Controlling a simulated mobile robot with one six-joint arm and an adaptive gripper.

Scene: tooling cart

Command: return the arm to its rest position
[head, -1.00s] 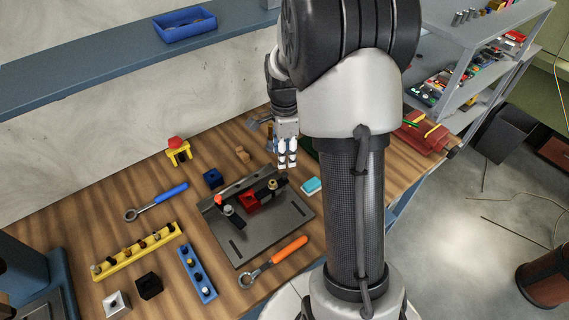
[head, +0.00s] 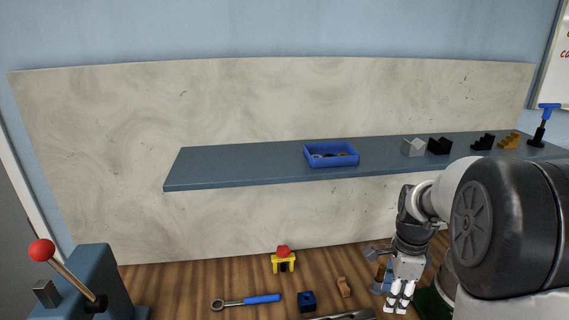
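My gripper (head: 398,297) points down over the wooden bench at the lower right of the head view. Its two white fingertips show close together with a small gap, and nothing can be seen between them. Whether it is open or shut is not clear at this size. My arm fills the lower right corner and hides part of the bench.
A blue wall shelf (head: 240,168) carries a blue tray (head: 331,154), several small blocks and a blue-handled tool (head: 543,124). A blue-handled wrench (head: 246,301) and a yellow stand with a red top (head: 283,260) are on the bench. A lever press (head: 88,282) stands at left.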

